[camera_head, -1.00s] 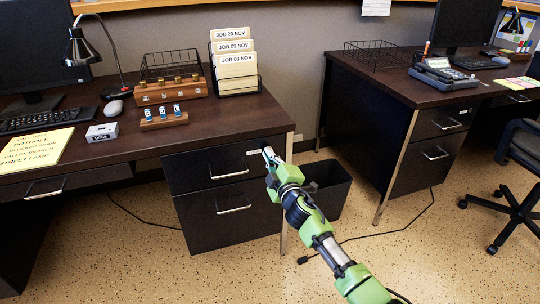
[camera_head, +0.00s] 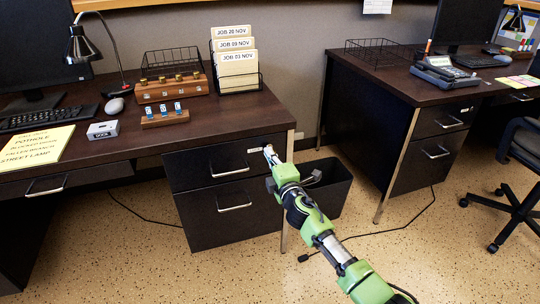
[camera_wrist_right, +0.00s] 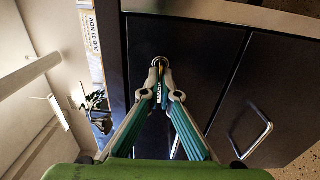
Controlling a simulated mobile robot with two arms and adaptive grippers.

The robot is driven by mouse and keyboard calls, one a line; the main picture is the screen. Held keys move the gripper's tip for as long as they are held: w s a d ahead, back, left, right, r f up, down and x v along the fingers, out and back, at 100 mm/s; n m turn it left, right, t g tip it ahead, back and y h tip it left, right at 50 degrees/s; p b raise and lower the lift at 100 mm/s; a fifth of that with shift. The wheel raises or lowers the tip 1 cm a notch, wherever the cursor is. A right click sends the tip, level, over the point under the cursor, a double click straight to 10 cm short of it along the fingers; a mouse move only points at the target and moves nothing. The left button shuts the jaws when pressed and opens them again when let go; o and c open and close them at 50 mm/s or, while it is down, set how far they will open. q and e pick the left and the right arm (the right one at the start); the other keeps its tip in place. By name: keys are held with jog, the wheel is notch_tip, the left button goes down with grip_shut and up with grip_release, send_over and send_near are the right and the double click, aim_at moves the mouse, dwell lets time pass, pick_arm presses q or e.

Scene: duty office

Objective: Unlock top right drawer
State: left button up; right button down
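The top right drawer (camera_head: 208,162) is closed in the dark desk, its metal handle (camera_head: 230,173) on the front. It also shows in the right wrist view (camera_wrist_right: 205,60). My right gripper (camera_head: 269,150) is at the drawer front's upper right corner. In the wrist view its fingertips (camera_wrist_right: 160,68) meet around a small item with a blue, lettered part (camera_wrist_right: 164,93), seemingly a key with a tag. A round metal lock (camera_wrist_right: 158,60) shows at the tips; the fingers hide how far the key is in. My left gripper is out of view.
The lower drawer (camera_head: 225,225) is closed, with its own handle. A dark bin (camera_head: 330,190) stands right of the desk leg, beside my right arm. The desk top holds a file rack (camera_head: 236,70), a key box (camera_head: 170,90) and a small tag rack (camera_head: 164,118).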

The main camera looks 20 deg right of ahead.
jog(key=c, duration=2.3)
grip_release()
jog(key=shift+f, duration=0.1)
jog(key=shift+c, duration=0.2)
jog(key=s, duration=1.2)
jog(key=shift+d, duration=0.2)
